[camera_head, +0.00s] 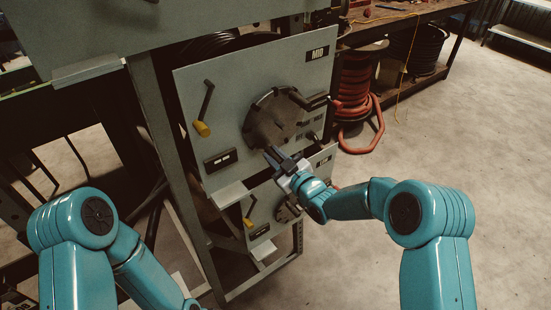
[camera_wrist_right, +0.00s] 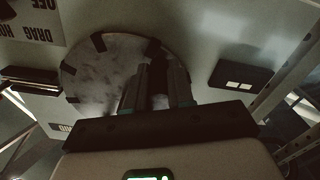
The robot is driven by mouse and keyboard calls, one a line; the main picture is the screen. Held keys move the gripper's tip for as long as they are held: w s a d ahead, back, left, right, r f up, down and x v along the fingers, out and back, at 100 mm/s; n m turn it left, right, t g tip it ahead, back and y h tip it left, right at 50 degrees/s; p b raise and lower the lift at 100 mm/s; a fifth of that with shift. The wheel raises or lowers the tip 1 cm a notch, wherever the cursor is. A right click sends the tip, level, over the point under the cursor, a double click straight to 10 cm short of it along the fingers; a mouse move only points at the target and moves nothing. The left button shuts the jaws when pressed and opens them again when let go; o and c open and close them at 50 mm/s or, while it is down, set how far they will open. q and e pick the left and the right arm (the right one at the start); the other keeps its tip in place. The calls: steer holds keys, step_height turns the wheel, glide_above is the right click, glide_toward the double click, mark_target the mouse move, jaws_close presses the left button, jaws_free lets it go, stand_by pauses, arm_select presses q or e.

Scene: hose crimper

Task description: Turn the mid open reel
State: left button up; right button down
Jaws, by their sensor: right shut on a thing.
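The mid reel (camera_head: 273,118) is a dark round disc on the front of a grey panel (camera_head: 225,90) labelled MID. It also shows in the right wrist view as a pale disc (camera_wrist_right: 105,72) with several dark lugs at its rim. My right gripper (camera_head: 271,155) is at the disc's lower edge. In the right wrist view its two fingers (camera_wrist_right: 157,88) are over the disc's rim, shut on a dark part between them. That part is mostly hidden by the fingers. My left arm is at the lower left; its gripper is out of frame.
A lever with a yellow knob (camera_head: 201,129) is left of the disc. A dark handle (camera_head: 318,101) sits right of it. A second panel with a yellow knob (camera_head: 248,223) is below. Red hose (camera_head: 354,90) is coiled behind. The floor (camera_head: 425,125) on the right is clear.

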steer(key=shift+s+a+m+b, duration=0.25)
steer(key=shift+a+m+b, duration=0.25)
steer(key=shift+b, duration=0.65)
steer(key=shift+s+a+r+m+b, duration=0.15)
steer(key=shift+r+m+b, duration=0.15)
steer(key=shift+r+m, duration=0.15)
arm_select(q)
step_height(320, 180, down, 4)
steer(key=shift+r, duration=0.1)
arm_select(e)
steer(key=c, duration=1)
jaws_free()
